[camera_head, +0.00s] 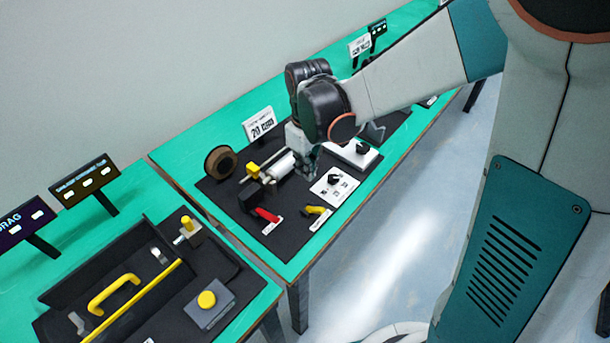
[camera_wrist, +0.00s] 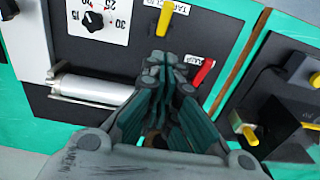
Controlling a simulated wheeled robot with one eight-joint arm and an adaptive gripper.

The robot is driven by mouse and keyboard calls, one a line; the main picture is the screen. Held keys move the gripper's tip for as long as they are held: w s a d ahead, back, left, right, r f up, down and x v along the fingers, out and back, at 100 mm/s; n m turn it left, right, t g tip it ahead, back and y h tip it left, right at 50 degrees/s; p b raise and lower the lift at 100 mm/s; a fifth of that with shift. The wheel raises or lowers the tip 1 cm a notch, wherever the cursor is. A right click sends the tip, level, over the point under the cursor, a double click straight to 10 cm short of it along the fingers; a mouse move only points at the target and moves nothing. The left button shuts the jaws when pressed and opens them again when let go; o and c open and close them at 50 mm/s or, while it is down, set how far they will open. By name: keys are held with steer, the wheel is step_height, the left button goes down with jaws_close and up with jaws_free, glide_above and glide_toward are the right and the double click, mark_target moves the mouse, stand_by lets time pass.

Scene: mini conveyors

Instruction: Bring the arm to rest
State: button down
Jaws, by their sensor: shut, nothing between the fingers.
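My gripper (camera_wrist: 163,75) is shut and empty in the wrist view, with its fingertips together above the black board. In the head view my gripper (camera_head: 307,168) points down over the board on the green table, next to a silver cylinder (camera_head: 281,166). My arm reaches in from the upper right and is bent at the dark wrist joint. Whether the fingertips touch anything below cannot be told.
The black board (camera_head: 232,205) bears a red lever (camera_head: 267,215), a yellow lever (camera_head: 316,209), a white dial plate (camera_head: 334,187) and a brown wheel (camera_head: 220,162). A nearer green table (camera_head: 82,222) holds a black tray with a yellow handle (camera_head: 113,291). Floor is clear at right.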

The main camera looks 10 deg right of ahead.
steer(key=shift+s+d+r, duration=0.1)
steer(key=shift+r, duration=0.95)
steer(key=s+d+r+m+t+b, duration=0.1)
steer(key=s+d+r+m+t, duration=0.2)
steer(key=s, duration=0.4)
steer(key=s+d+r+m+t+b, duration=0.1)
steer(key=s+d+r+m+t, duration=0.3)
steer(key=s+d+r, duration=0.2)
steer(key=shift+s+r+m, duration=0.3)
steer(key=shift+s+r, duration=0.2)
steer(key=shift+s, duration=0.4)
stand_by(0.7)
